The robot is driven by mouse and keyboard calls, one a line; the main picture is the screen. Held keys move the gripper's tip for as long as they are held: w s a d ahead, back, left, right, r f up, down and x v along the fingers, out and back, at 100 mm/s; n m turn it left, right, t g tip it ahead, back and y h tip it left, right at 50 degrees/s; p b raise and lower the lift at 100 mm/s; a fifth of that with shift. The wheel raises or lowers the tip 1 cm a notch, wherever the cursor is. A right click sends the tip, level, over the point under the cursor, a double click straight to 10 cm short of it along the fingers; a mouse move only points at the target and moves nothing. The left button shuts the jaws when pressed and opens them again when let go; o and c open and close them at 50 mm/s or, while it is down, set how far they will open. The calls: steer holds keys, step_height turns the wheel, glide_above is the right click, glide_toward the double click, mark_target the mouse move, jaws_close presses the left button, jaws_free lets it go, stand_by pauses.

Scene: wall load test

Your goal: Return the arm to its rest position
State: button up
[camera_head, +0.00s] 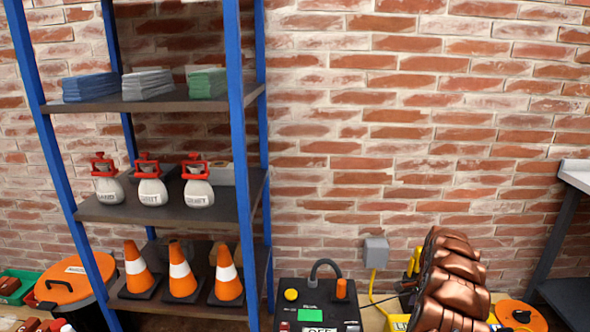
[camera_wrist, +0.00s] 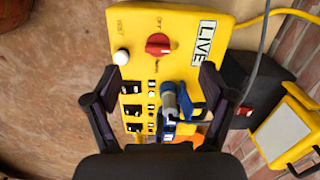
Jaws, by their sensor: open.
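My gripper (camera_wrist: 158,71) is open in the wrist view, its two dark fingers spread wide apart. It is over a yellow box (camera_wrist: 185,18) with a LIVE label, a red knob (camera_wrist: 159,44), a white button (camera_wrist: 121,56) and a column of black sockets or switches. A blue and grey plug-like part (camera_wrist: 178,103) shows between the fingers, and I see no finger closed on it. The dark palm hides what is below it. My gripper does not show in the head view.
A blue-framed shelf (camera_head: 236,95) holds cones, red-handled weights and stacked sheets. A black box (camera_head: 312,290) with a green display stands right of it. A dark box (camera_wrist: 255,88) and a yellow-framed lamp-like thing (camera_wrist: 288,128) are at the wrist view's right. The brick wall (camera_head: 400,120) closes the back.

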steer(key=s+a+r+n+y+p, duration=0.1)
steer(key=s+a+r+n+p, duration=0.25)
steer(key=a+r, duration=0.55)
steer(key=s+a+r+n+p, duration=0.3)
steer(key=s+a+r+p, duration=0.15)
steer(key=r, duration=0.85)
steer(key=s+a+r+n+y+p, duration=0.1)
steer(key=s+a+r+n+p, duration=0.25)
steer(key=a+r, duration=0.6)
steer(key=s+a+r+n+g+h+p, duration=0.1)
steer(key=s+r+n+p, duration=0.25)
steer(key=s+r, duration=0.75)
steer(key=s+a+r+n+g+h+p, duration=0.1)
steer(key=s+a+r+n+p, duration=0.15)
steer(key=s+r+p, duration=0.75)
steer(key=s+d+n+b, duration=0.1)
steer(key=s+d, duration=0.1)
steer(key=s, duration=1.4)
steer(key=shift+d+f+n+h, duration=0.25)
steer(key=shift+f+n+h, duration=0.05)
steer(key=shift+n, duration=0.1)
